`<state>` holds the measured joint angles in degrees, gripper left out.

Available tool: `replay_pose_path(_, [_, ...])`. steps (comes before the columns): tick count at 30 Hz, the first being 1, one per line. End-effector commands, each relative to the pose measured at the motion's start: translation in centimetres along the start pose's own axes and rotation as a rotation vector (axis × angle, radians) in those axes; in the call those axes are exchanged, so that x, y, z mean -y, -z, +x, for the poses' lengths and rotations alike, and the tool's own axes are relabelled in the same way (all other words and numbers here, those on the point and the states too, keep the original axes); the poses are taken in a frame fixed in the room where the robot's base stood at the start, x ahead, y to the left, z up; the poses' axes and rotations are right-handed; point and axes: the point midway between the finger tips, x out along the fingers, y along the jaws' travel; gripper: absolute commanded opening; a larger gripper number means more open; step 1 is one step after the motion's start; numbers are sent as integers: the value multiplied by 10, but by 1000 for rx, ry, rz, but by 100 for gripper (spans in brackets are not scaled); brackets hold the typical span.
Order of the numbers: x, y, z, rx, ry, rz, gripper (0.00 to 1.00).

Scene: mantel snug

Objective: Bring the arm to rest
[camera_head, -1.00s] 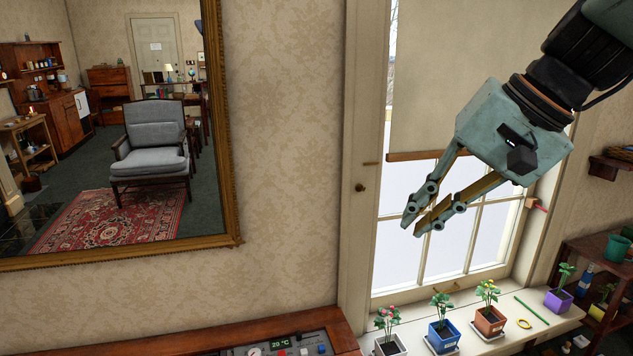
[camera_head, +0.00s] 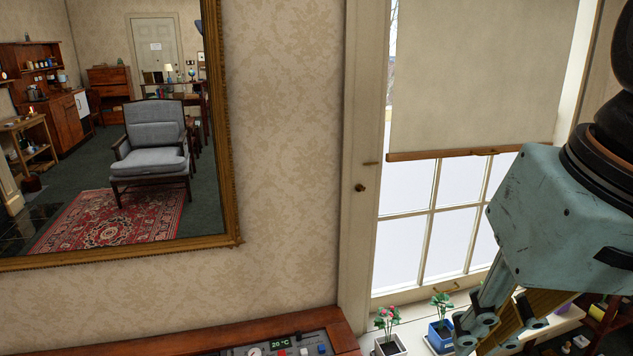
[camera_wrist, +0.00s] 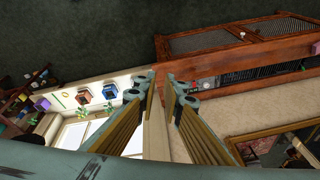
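My gripper (camera_head: 495,335) hangs at the lower right of the head view, pointing down and slightly left, in front of the window and sill. Its fingertips are partly cut off by the bottom edge there. In the wrist view the two fingers of my gripper (camera_wrist: 160,82) stand apart with a gap between them. Nothing is held between them. My arm comes in from the right edge of the head view.
A windowsill (camera_head: 408,330) carries a white pot (camera_head: 389,346) and a blue pot (camera_head: 441,336). The wrist view also shows a terracotta pot (camera_wrist: 84,97). A wooden console (camera_head: 200,344) stands below the gilt-framed mirror (camera_head: 232,200). A blind (camera_head: 470,80) half covers the window.

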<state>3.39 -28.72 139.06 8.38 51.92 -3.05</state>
Motion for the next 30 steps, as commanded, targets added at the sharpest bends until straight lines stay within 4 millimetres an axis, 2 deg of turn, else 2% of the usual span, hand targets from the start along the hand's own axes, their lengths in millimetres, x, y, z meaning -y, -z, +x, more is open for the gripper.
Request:
replay_pose_path(6, [-15,-32,-1,-16,-61,-63,9])
replay_pose_path(12, [-24,-45,-1,-25,-91,-91,9])
replay_pose_path(30, [-26,-47,-1,-26,-97,-96,9])
